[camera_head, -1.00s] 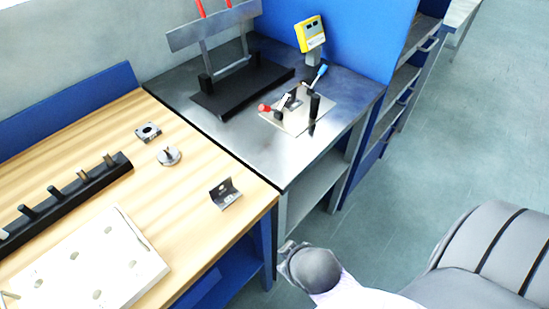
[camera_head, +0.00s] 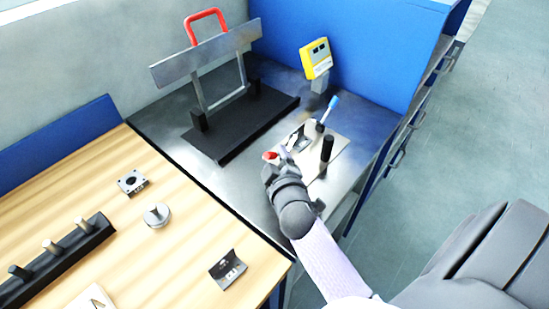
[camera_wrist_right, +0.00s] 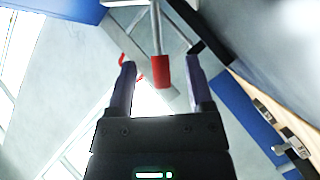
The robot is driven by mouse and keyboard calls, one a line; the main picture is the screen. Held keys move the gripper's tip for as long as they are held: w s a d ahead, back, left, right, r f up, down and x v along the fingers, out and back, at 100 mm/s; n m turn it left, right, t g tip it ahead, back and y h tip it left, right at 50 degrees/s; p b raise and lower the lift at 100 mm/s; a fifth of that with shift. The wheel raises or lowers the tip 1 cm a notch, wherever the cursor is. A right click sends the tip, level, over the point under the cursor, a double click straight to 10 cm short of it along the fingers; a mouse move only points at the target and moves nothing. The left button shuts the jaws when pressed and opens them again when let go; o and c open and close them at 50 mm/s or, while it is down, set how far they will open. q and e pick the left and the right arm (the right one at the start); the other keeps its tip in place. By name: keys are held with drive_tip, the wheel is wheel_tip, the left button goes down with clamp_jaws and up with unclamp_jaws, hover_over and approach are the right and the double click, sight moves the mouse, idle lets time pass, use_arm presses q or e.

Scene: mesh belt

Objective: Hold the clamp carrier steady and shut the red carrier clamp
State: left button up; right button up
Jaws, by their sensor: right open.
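The clamp carrier (camera_head: 339,147) is a pale plate on the steel bench in the head view. It bears metal clamp parts, a black upright grip (camera_head: 326,152) and a blue-tipped lever (camera_head: 331,106). The red clamp handle tip (camera_head: 271,156) shows at its left side. My right gripper (camera_head: 272,167) is at this red tip, and my wrist hides part of the plate. In the right wrist view the open fingers (camera_wrist_right: 160,78) stand on either side of the red handle tip (camera_wrist_right: 163,71), with gaps visible. My left gripper is not in view.
A black stand with a metal crossbar (camera_head: 205,54) and red handle (camera_head: 207,20) stands behind left. A yellow instrument (camera_head: 316,58) is at the back by the blue panel (camera_head: 350,50). The wooden table (camera_head: 185,255) holds small parts and a black peg rack (camera_head: 60,257).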

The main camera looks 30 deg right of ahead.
drive_tip(key=shift+x, duration=0.95)
clamp_jaws()
idle(0.6)
drive_tip(key=shift+c, duration=0.5)
unclamp_jaws()
drive_tip(key=shift+c, duration=0.3)
clamp_jaws()
idle(0.5)
